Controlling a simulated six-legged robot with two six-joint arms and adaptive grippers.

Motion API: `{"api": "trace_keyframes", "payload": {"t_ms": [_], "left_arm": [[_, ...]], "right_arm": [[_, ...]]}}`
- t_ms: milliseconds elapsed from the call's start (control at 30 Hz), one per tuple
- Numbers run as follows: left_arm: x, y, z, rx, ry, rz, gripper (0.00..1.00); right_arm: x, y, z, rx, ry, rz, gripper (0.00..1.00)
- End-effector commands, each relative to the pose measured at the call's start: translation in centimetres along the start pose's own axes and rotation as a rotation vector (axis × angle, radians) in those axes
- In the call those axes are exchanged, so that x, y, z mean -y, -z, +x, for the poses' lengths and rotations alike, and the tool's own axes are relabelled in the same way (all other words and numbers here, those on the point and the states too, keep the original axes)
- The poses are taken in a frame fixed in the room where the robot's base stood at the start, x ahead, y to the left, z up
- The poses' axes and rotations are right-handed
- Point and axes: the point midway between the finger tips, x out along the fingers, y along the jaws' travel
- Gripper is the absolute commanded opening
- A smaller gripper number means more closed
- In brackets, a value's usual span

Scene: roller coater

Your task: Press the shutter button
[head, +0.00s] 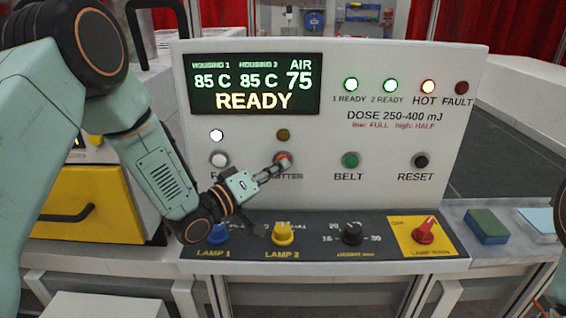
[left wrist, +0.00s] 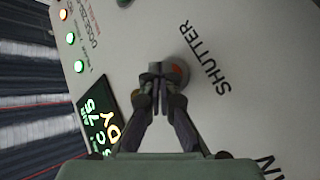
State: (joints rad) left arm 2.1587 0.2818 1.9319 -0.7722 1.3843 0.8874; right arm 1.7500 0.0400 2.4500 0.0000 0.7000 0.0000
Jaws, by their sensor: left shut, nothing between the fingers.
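The shutter button (head: 283,155) is a small orange-red button in a grey ring on the white control panel. Its label is partly hidden by my left gripper (head: 284,161) in the head view. The left gripper is shut and empty, with its fingertips at the front of the button. The lamp (head: 283,134) above the button looks dim amber. My right gripper is not in view.
The display (head: 253,86) reads READY. A lit white lamp (head: 216,134) sits above a white button (head: 218,159). The green belt button (head: 350,159) and black reset button (head: 421,160) are to the right. Knobs, including a yellow one (head: 282,233), line the ledge below my left gripper.

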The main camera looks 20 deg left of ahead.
Motion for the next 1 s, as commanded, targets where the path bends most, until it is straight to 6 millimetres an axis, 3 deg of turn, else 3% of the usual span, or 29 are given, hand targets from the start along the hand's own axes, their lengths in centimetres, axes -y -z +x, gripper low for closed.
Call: {"api": "trace_keyframes", "payload": {"t_ms": [1000], "left_arm": [[-0.8, -0.9, -1.0, -0.001, -0.001, 0.001, 0.00]], "right_arm": [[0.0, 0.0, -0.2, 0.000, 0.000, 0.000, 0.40]]}}
